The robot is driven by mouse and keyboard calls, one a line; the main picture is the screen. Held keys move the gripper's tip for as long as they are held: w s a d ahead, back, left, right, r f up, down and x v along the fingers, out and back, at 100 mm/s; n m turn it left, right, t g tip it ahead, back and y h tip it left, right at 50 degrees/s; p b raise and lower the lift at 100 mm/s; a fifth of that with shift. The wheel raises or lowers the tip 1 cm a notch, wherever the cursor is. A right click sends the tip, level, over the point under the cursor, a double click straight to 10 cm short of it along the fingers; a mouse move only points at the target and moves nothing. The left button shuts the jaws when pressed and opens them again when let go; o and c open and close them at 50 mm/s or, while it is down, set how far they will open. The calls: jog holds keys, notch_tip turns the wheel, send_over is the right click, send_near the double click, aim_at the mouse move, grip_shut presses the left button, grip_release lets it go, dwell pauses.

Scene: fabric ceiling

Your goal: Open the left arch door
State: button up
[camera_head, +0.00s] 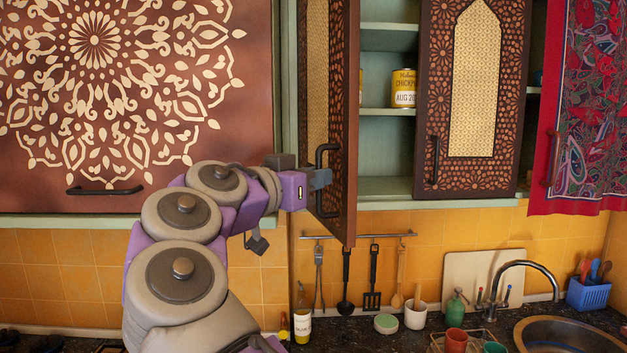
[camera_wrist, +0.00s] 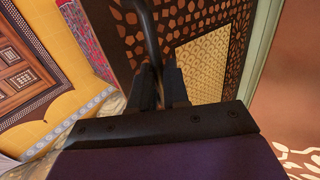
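The left arch door (camera_head: 343,110) is a dark carved panel with a gold lattice arch. It stands swung far out from the cabinet, seen nearly edge-on in the head view. Its black bar handle (camera_head: 324,150) faces left, toward my arm. My gripper (camera_head: 322,179) is at the middle of this handle. In the wrist view the handle (camera_wrist: 147,25) runs down to between the two fingers of my gripper (camera_wrist: 160,72), which look closed around it. The exact contact is partly hidden. The door's lattice (camera_wrist: 203,62) is just beyond the fingers.
The open shelves (camera_head: 385,112) hold a yellow can (camera_head: 403,88). The right arch door (camera_head: 470,100) is shut. A red patterned cloth (camera_head: 590,110) hangs at right. A brown patterned panel (camera_head: 130,190) lies left. Utensils (camera_head: 346,280) hang below the open door.

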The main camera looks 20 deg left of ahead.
jog(key=o, duration=0.3)
jog(key=shift+w+a+f, duration=0.2)
jog(key=shift+a, duration=0.35)
jog(key=shift+o, duration=0.5)
jog(key=shift+s+a, duration=0.1)
jog(key=shift+a, duration=0.3)
jog(key=p+v, duration=0.1)
jog(key=v, duration=1.6)
jog(key=shift+p, duration=0.4)
jog(key=shift+d, duration=0.1)
